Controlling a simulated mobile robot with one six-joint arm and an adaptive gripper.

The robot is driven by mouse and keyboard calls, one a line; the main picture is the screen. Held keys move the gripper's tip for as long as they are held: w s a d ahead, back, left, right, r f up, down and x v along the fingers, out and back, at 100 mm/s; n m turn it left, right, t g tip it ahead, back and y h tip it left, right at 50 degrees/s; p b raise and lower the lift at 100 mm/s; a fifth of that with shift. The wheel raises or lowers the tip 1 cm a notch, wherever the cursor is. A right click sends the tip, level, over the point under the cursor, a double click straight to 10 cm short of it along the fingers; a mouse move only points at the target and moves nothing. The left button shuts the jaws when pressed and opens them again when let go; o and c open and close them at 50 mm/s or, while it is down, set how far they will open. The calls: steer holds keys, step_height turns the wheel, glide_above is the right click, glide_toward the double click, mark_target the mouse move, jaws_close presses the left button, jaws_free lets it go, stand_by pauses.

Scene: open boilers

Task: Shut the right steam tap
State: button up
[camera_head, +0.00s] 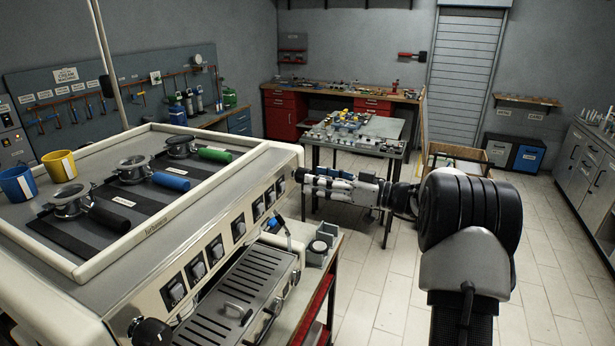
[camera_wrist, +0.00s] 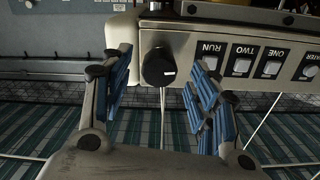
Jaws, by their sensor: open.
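The fingers are spread, with a gap on both sides of the knob. In the head view my gripper (camera_head: 308,180) is at the machine's far right front corner, where the fingers largely hide the knob. Whether the fingertips reach around the knob or stop short of it I cannot tell.
Rocker switches (camera_wrist: 243,60) line the panel beside the knob. Another black knob (camera_head: 150,332) is at the panel's near end. A drip tray (camera_head: 245,292) juts out below. A cluttered table (camera_head: 388,128) stands behind my gripper. The tiled floor (camera_head: 545,260) at the right is clear.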

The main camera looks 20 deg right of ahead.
steer(key=shift+x, duration=1.8)
steer(key=shift+c, duration=0.5)
steer(key=c, duration=1)
